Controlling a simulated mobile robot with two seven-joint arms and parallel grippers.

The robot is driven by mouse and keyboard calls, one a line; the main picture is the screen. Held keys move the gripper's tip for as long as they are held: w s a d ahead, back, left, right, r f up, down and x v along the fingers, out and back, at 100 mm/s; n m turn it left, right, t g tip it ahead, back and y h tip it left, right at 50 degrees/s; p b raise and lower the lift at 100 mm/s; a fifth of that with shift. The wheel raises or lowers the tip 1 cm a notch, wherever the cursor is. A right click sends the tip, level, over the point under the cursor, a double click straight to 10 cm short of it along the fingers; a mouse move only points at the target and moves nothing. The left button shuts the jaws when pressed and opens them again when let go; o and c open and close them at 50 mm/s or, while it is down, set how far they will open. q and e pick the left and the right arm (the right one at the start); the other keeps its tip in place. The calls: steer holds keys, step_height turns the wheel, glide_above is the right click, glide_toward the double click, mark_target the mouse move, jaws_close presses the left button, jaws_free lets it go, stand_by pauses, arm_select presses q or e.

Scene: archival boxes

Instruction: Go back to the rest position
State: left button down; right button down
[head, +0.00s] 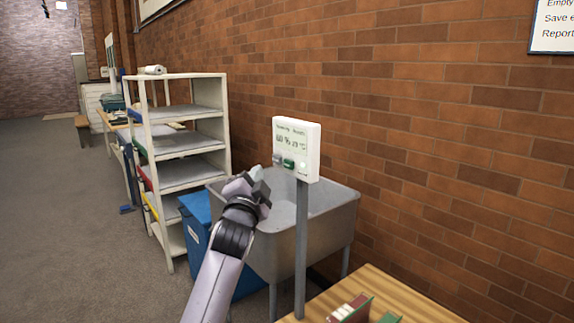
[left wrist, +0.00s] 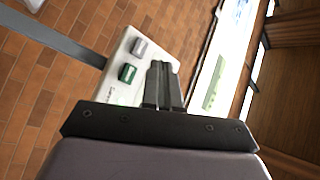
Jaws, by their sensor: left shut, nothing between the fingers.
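My left gripper (head: 258,178) is shut and empty, raised in front of a white control panel (head: 311,152) on a grey post (head: 301,245). The panel has a small display, a grey button (head: 277,160) and a green button (head: 289,163). In the left wrist view the shut fingers (left wrist: 162,85) appear over the panel's face, beside the grey button (left wrist: 139,47) and the green button (left wrist: 127,73). I cannot tell whether they touch the panel. My right gripper is in neither view.
A grey sink (head: 335,215) stands behind the post, with a blue bin (head: 195,222) to its left. A white shelf rack (head: 180,142) stands farther left. A wooden table (head: 400,297) with small boxes is at the lower right. The floor at left (head: 60,200) is clear.

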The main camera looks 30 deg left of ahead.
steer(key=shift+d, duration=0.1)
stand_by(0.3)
